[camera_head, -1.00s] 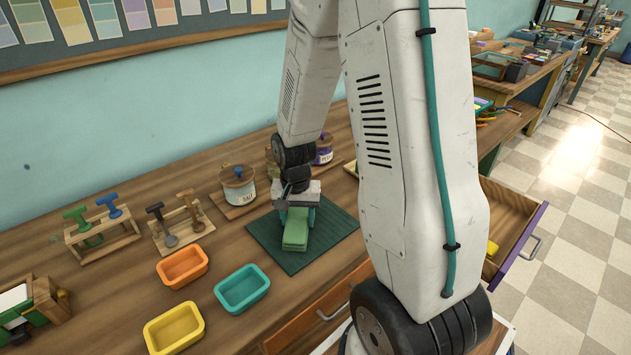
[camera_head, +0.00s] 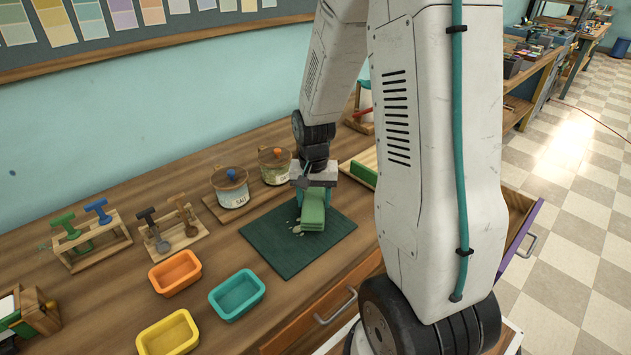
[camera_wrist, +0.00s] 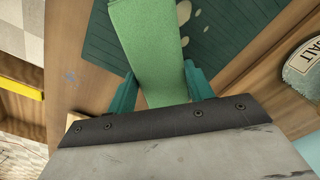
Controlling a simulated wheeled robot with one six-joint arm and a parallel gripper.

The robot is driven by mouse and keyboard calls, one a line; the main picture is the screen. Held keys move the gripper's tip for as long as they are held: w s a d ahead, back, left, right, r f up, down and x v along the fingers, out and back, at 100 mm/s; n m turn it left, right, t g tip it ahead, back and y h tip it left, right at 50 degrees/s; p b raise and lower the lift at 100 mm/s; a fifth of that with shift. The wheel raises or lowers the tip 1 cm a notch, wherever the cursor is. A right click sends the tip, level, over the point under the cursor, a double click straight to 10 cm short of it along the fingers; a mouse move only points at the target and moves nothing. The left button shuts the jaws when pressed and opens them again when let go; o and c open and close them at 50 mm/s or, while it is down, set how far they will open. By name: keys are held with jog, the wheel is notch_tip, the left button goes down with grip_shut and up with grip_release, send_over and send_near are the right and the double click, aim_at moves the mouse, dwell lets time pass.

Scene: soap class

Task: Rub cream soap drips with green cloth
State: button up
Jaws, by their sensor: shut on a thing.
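My gripper (camera_head: 315,182) is shut on the green cloth (camera_head: 313,214), a folded pad hanging below the jaws over the right part of the dark green mat (camera_head: 275,249). Cream soap drips (camera_head: 297,229) show on the mat just left of the cloth. In the wrist view the cloth (camera_wrist: 148,38) runs out between my teal fingers, with pale drips (camera_wrist: 183,12) on the mat beside it. The cloth may hide more drips. I cannot tell whether its lower end touches the mat.
The salt jar (camera_head: 231,189) and another lidded jar (camera_head: 275,166) stand behind the mat. Orange (camera_head: 175,273), teal (camera_head: 237,297) and yellow (camera_head: 168,335) trays lie left and in front. Stamp racks (camera_head: 90,239) stand farther left. A drawer (camera_head: 519,219) is open at right.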

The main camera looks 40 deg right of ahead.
aim_at(313, 199)
jog(key=shift+r, duration=2.65)
